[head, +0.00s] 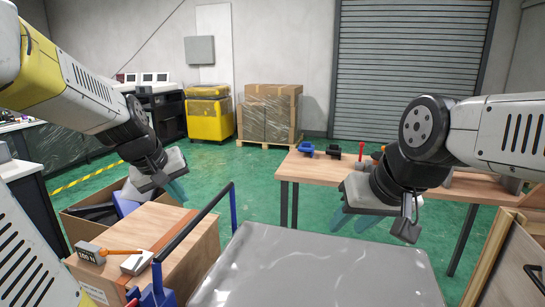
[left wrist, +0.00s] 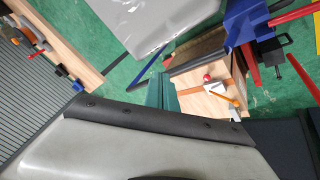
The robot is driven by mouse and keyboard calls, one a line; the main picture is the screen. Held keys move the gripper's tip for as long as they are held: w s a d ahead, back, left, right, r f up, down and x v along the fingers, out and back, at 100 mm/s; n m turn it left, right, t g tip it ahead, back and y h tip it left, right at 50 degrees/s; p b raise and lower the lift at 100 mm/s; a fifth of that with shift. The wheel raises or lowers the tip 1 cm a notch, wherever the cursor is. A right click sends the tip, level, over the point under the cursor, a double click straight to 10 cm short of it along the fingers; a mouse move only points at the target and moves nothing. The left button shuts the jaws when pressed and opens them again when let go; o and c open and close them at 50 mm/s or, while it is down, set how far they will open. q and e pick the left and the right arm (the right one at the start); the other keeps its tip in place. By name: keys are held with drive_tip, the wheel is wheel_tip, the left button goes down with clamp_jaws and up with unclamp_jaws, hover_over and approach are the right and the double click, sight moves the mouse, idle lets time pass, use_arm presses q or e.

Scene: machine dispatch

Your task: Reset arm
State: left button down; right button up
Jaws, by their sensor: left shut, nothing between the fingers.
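My left gripper (head: 176,188) hangs in the air above the cardboard box (head: 195,240) at the left in the head view. Its teal fingers are shut with nothing between them. In the left wrist view the left gripper's fingertips (left wrist: 161,92) show as a narrow teal strip beyond the grey housing. My right gripper (head: 353,220) points down between the wooden table (head: 300,168) and the grey surface (head: 320,265). Its teal fingers show partly below the grey housing, and I see no object at them; whether they are apart is unclear.
A small grey labelled device (head: 91,253) and an orange-handled tool (head: 122,252) lie on the cardboard box. Blue (head: 306,149) and black (head: 334,152) parts sit on the wooden table. Green floor between is clear.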

use_arm(q)
drive_tip(key=s+d+r+m, duration=0.1)
drive_tip(key=s+d+m, duration=0.1)
drive_tip(key=s+d, duration=0.2)
drive_tip(key=s+d+r+m, duration=0.1)
drive_tip(key=s+d+m, duration=0.2)
drive_tip(key=s, duration=0.8)
drive_tip(key=shift+d+r, duration=0.3)
drive_tip(key=shift+d, duration=0.35)
